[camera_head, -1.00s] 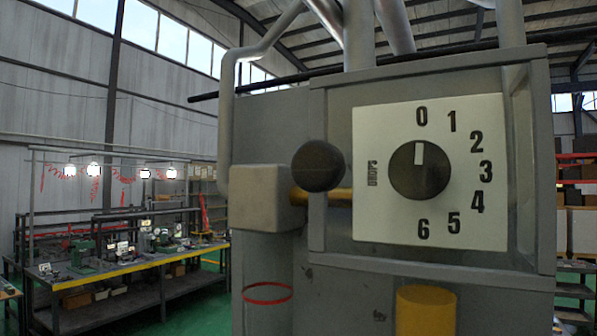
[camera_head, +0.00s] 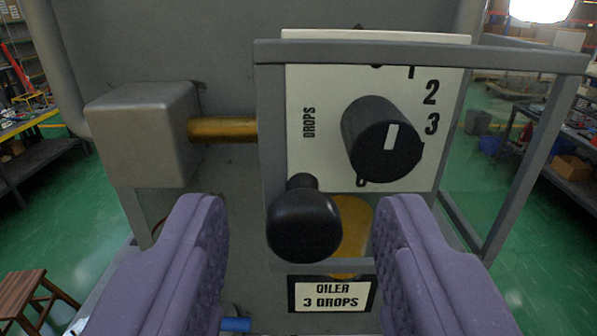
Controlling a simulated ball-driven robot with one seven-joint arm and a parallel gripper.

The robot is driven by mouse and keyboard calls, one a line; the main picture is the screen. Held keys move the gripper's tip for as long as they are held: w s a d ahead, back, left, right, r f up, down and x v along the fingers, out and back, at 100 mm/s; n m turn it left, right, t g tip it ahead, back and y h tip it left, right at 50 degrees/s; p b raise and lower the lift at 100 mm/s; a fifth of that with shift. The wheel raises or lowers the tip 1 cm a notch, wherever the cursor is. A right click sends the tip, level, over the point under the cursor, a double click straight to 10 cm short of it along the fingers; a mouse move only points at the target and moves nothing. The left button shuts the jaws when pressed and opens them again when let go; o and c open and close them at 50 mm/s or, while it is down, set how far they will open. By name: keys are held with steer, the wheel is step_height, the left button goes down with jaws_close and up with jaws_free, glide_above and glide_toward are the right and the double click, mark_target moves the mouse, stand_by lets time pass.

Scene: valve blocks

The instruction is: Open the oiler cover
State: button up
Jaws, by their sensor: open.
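The oiler cover is a grey frame (camera_head: 400,51) standing in front of the white dial plate (camera_head: 318,88). The plate shows through it. A black ball knob (camera_head: 303,226) sticks out toward me at the cover's lower left. My gripper (camera_head: 302,208) is open, with one purple finger on each side of the knob and a visible gap on both sides. The black dial (camera_head: 384,142) has a white mark pointing up and slightly right. The plate reads "DROPS", with 2 and 3 visible; lower numbers are mostly hidden by the dial and cover.
A grey box (camera_head: 144,133) with a brass rod (camera_head: 222,129) sits left of the cover. A brown stool (camera_head: 33,292) stands at lower left. Shelving (camera_head: 575,150) is at right, with green floor between.

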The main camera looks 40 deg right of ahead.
steer(key=shift+d, duration=0.1)
jaws_close()
steer(key=shift+s, duration=0.1)
